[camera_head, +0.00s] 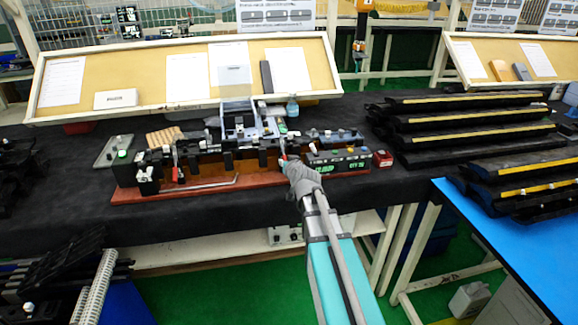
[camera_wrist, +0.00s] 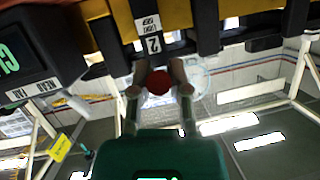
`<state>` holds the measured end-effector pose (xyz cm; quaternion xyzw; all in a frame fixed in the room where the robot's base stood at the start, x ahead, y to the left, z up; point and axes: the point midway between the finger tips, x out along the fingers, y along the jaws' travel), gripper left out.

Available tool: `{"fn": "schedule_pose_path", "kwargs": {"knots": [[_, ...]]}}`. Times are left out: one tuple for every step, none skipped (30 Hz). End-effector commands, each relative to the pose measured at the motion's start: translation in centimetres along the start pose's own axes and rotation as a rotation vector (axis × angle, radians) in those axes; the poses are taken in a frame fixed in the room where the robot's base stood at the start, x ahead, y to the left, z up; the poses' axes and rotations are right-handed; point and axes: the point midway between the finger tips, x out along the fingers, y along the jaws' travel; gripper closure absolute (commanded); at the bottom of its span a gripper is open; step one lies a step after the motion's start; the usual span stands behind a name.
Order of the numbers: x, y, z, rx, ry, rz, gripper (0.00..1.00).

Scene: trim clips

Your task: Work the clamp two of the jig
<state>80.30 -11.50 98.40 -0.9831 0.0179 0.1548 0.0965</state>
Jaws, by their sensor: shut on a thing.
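The jig stands on a red-brown base (camera_head: 130,196) on the black-covered table, with a row of dark clamps along it. Clamp two bears a white label with a 2 (camera_wrist: 153,45) in the wrist view. Its red knob (camera_wrist: 158,82) sits between the fingertips of my gripper (camera_wrist: 158,90), which is shut on it. In the head view my gripper (camera_head: 286,162) reaches the right part of the jig's front, and the wrist partly hides the clamp. Another red-tipped lever (camera_head: 174,165) stands at the jig's left part.
A box with a green display (camera_head: 335,168) is close to the right of my gripper, and shows at the upper left of the wrist view (camera_wrist: 25,60). A small red box (camera_head: 383,158) stands beyond it. Dark trim pieces (camera_head: 470,125) are stacked at the right.

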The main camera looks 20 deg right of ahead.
Motion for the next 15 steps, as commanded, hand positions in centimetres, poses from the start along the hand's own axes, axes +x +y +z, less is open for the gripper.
{"fn": "schedule_pose_path", "kwargs": {"knots": [[0.13, -0.26, 0.15, -0.001, 0.002, -0.004, 1.0], [0.14, -0.34, 0.15, -0.002, 0.003, -0.005, 1.0], [0.15, -0.43, 0.15, -0.003, 0.004, -0.006, 1.0], [0.15, -0.49, 0.15, -0.003, 0.004, -0.007, 1.0], [0.16, -0.53, 0.15, -0.003, 0.005, -0.007, 1.0], [0.16, -0.59, 0.15, -0.004, 0.005, -0.008, 1.0], [0.17, -0.62, 0.15, -0.004, 0.005, -0.008, 1.0], [0.17, -0.65, 0.15, -0.004, 0.005, -0.008, 1.0], [0.18, -0.68, 0.15, -0.004, 0.004, -0.009, 1.0], [0.18, -0.7, 0.16, -0.005, 0.004, -0.009, 1.0], [0.18, -0.72, 0.17, -0.005, 0.004, -0.009, 1.0], [0.18, -0.74, 0.17, -0.005, 0.004, -0.009, 1.0], [0.18, -0.75, 0.18, -0.005, 0.004, -0.009, 1.0], [0.19, -0.76, 0.18, -0.005, 0.004, -0.01, 0.74], [0.19, -0.78, 0.18, -0.005, 0.004, -0.01, 0.66]]}}
